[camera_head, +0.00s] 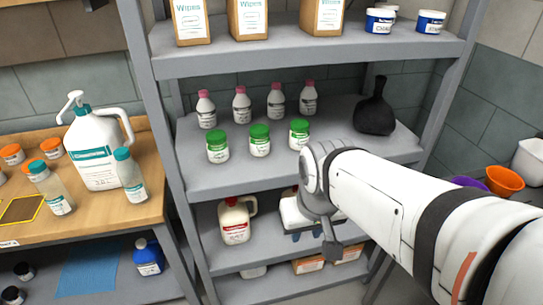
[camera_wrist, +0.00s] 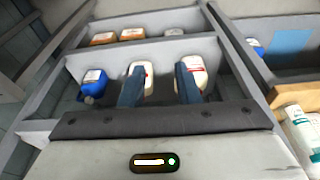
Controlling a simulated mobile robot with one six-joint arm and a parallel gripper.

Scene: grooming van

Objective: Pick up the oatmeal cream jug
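A cream jug with a red cap and a red-and-white label (camera_head: 236,222) stands upright on the lower shelf in the head view. In the wrist view, it appears to be the right one (camera_wrist: 198,72) of two pale jugs. The other pale jug (camera_wrist: 148,72) stands to its left; I cannot tell which is the oatmeal cream one. My gripper (camera_head: 308,236) is open and empty, right of the red-labelled jug in the head view. In the wrist view its blue fingers (camera_wrist: 160,88) overlap the two jugs, with the gap between them. Contact cannot be told.
A blue jug (camera_wrist: 93,84) stands left of the pale jugs in the wrist view. The shelf above (camera_head: 210,178) carries green-lidded jars (camera_head: 259,141), pink-capped bottles (camera_head: 241,104) and a dark vase (camera_head: 375,110). Orange boxes (camera_head: 308,264) lie below. A wooden table (camera_head: 150,180) stands left.

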